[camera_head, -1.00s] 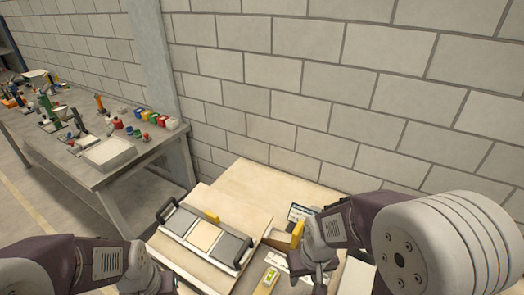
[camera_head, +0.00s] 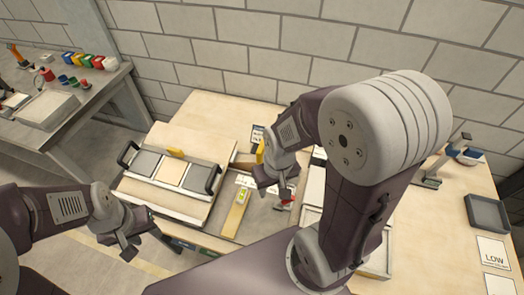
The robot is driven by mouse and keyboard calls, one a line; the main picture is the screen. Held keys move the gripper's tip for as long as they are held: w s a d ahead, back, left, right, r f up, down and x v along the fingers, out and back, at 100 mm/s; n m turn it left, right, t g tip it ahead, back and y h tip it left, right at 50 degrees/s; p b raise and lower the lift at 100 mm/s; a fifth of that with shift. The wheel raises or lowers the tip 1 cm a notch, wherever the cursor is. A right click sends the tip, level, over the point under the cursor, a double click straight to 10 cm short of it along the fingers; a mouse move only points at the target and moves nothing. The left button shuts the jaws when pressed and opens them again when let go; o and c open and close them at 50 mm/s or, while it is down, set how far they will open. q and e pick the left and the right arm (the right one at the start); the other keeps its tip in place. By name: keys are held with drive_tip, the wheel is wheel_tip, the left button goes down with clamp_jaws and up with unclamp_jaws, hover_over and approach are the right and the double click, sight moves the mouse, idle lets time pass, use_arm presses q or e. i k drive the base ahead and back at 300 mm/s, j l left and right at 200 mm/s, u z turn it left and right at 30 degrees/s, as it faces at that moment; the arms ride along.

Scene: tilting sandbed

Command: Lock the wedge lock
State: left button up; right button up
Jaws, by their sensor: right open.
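The tilting sandbed (camera_head: 148,196) is a pale board carrying a row of dark and beige panels (camera_head: 171,172) with black handles at both ends. A yellow piece (camera_head: 176,152) stands at its far edge. Another yellow piece (camera_head: 260,151) stands right of the bed, partly hidden by my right wrist; I cannot tell which one is the wedge lock. My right gripper (camera_head: 284,196) points down right of the bed and is open, with a small red-topped item close by it. My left gripper (camera_head: 130,246) hangs empty in front of the bed's near left edge; its jaw opening is unclear.
A wooden strip with a yellow-green level (camera_head: 240,198) lies between the bed and my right gripper. A grey tray (camera_head: 487,212) and a LOW card (camera_head: 493,252) lie at the right. A side bench (camera_head: 62,118) with coloured blocks stands left. My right arm hides part of the table.

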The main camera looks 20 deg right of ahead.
sight(284, 202)
drive_tip(key=z, duration=1.3)
